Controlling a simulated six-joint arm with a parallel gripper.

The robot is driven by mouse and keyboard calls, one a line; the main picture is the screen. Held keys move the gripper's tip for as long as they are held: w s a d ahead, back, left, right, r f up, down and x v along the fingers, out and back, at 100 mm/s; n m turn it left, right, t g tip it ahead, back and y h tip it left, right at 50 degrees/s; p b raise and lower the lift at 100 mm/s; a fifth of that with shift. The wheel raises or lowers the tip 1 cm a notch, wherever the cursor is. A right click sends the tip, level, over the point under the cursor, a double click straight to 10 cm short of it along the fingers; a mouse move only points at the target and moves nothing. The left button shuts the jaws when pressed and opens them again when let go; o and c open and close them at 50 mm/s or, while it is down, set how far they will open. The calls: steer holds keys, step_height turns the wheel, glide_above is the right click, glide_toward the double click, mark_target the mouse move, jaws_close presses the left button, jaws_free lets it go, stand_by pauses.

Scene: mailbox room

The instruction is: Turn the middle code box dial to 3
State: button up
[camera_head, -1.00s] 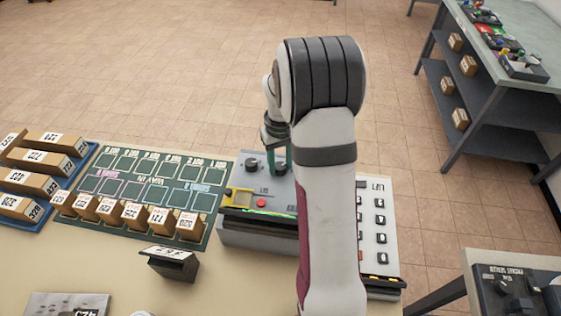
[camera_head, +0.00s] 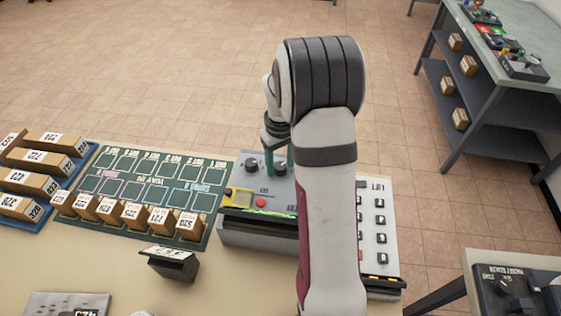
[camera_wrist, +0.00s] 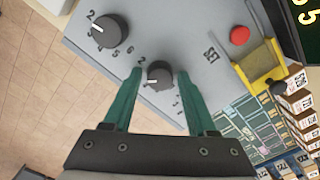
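The code box (camera_head: 262,205) is a grey panel on the table, partly hidden behind my arm. It also fills the upper wrist view (camera_wrist: 200,40). A black dial (camera_wrist: 158,75) with a white pointer mark sits between my fingertips; it also shows in the head view (camera_head: 280,169). Its pointer faces left in the wrist view; the finger there hides the number beside it. A second black dial (camera_wrist: 110,30) with numbers around it lies to the upper left, outside my fingers. My gripper (camera_wrist: 161,73) has green fingers standing open on both sides of the first dial; contact is unclear.
A red button (camera_wrist: 239,35) and a yellow part (camera_wrist: 265,68) are on the panel beside the dials. A green mat (camera_head: 142,213) with small boxes lies to the left. A white keypad (camera_head: 379,225) stands right of my arm. A shelf stands at the right.

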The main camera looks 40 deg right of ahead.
mark_target(280, 165)
steer(key=shift+o, duration=0.7)
step_height(280, 165, up, 16)
steer(key=shift+f, duration=0.1)
steer(key=s+a+r+m, duration=0.1)
steer(key=s+a, duration=0.3)
steer(key=a, duration=0.2)
steer(key=s+a+m, duration=0.1)
steer(key=s+a, duration=0.3)
steer(key=a, duration=0.2)
steer(key=s+a+f+m+y, duration=0.1)
steer(key=s+a+f, duration=0.1)
steer(key=s+a, duration=0.3)
steer(key=s+a+f+m, duration=0.1)
steer(key=s+a+f, duration=0.2)
steer(key=s, duration=0.7)
steer(key=a, duration=0.2)
steer(key=shift+s+a+f+m+y, duration=0.2)
steer(key=shift+a+m+y, duration=0.1)
steer(key=shift+a+y, duration=0.1)
